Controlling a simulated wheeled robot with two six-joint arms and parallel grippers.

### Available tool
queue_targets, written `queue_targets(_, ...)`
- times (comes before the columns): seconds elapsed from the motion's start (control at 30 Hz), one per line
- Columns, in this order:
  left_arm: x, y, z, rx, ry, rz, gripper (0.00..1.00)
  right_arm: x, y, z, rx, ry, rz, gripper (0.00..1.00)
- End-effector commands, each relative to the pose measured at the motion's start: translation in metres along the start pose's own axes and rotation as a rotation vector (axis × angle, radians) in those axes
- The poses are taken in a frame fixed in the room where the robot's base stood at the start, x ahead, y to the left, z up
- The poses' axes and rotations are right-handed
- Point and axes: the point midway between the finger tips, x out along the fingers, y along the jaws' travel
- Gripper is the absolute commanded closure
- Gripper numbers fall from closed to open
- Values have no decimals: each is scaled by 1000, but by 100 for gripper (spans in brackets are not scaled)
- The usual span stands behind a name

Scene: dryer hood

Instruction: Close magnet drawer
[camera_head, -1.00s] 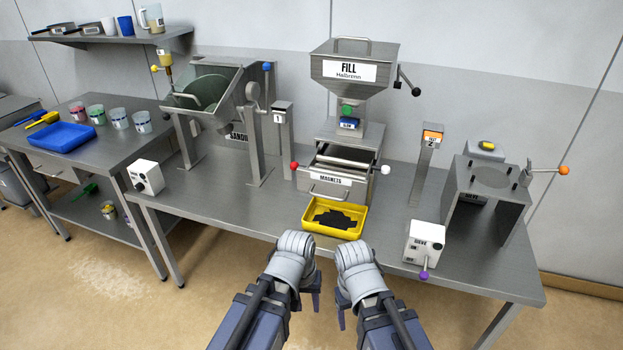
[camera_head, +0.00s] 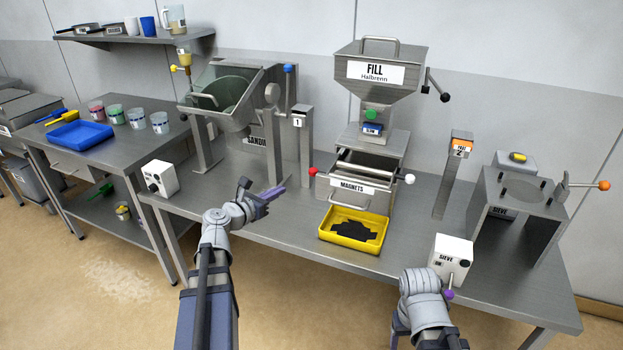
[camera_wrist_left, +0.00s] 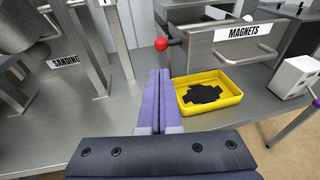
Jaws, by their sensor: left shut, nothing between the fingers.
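The magnet drawer (camera_head: 344,190) is a grey metal drawer labelled MAGNETS, in the stand below the FILL hopper. It is pulled out, with bars showing behind its front plate. Its front plate (camera_wrist_left: 205,58) and handle also show in the left wrist view. My left gripper (camera_head: 276,194) is shut and empty over the bench, left of the drawer and apart from it. Its purple fingers (camera_wrist_left: 159,80) are together in the left wrist view. My right gripper (camera_head: 425,300) is at the bench's front edge by the SIEVE box, and its fingertips are mostly hidden.
A yellow tray (camera_head: 326,234) with dark material sits in front of and below the drawer. A red knob (camera_head: 312,171) and a white knob (camera_head: 410,179) flank the drawer. Post 1 (camera_head: 305,150) stands left of it. The SIEVE control box (camera_head: 450,258) is to the right.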

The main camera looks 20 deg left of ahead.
Motion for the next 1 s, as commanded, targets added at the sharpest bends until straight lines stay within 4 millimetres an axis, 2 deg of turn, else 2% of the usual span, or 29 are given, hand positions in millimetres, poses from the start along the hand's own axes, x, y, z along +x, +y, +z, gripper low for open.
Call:
queue_targets(0.13, 7, 0, -1, 2, 1, -3, 100, 2, 0, 0, 0, 0, 0, 31)
queue_targets(0.23, 21, 0, -1, 4, 2, -5, 100, 5, 0, 0, 0, 0, 0, 31)
queue_targets(0.5, 78, 0, -2, 6, 2, -6, 100, 16, -2, -1, 0, 0, 0, 31)
queue_targets(0.7, 113, 0, -2, 7, 3, -5, 100, 22, -2, -1, 0, 0, 0, 31)
queue_targets(0.83, 129, -1, -1, 6, 3, -5, 100, 25, -2, -2, 0, 0, 0, 31)
queue_targets(1.0, 139, -2, -1, 6, 3, -4, 100, 26, -2, -2, 0, 0, 0, 31)
